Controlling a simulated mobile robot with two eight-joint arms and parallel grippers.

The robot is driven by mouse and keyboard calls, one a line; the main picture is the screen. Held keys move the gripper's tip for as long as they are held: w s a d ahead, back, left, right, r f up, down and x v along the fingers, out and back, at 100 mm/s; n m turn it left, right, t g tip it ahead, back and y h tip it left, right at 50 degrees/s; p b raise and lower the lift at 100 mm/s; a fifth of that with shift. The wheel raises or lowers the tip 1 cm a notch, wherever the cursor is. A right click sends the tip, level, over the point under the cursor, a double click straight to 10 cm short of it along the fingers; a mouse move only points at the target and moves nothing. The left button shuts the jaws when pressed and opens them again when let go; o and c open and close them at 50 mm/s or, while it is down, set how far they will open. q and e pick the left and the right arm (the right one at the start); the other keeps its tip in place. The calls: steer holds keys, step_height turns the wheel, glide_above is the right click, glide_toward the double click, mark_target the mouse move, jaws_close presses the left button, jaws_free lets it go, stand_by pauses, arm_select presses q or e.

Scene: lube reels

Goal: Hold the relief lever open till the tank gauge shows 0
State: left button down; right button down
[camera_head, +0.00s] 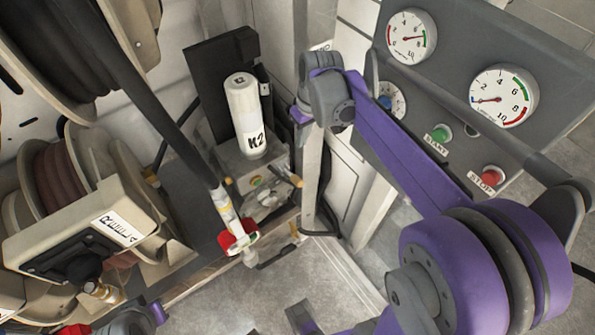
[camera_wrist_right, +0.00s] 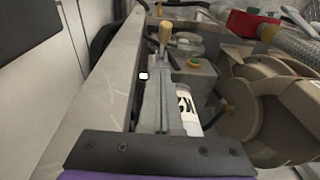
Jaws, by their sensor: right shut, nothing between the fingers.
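A small lever with a tan handle (camera_head: 289,179) sits on the grey block below the white K2 canister (camera_head: 244,115). A tan handle (camera_wrist_right: 165,32) also stands upright in the right wrist view, beyond my right gripper (camera_wrist_right: 157,82), which is shut and empty. I cannot tell whether its fingertips touch the lever. My right wrist (camera_head: 328,98) is right of the canister. The lower right gauge (camera_head: 515,85) has its needle near 0. The upper gauge (camera_head: 418,33) reads about 8. Gauge labels are too small to read.
The panel carries a green START button (camera_head: 440,134) and a red STOP button (camera_head: 492,176). A third gauge (camera_head: 397,98) is partly hidden by my right arm. Hose reels (camera_head: 62,180) fill the left. A hose with a red-collared end (camera_head: 236,238) hangs near the block.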

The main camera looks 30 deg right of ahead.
stand_by(0.3)
steer(key=b, duration=0.1)
glide_toward(296, 176)
steer(key=f, duration=0.1)
steer(key=w+f, duration=0.1)
steer(key=f, duration=0.3)
steer(key=shift+w, duration=0.3)
steer(key=shift+s+a+f, duration=0.2)
steer(key=shift+s+f, duration=0.1)
steer(key=shift+f, duration=0.4)
steer(key=shift+s+f+b, duration=0.1)
steer(key=shift+b, duration=0.2)
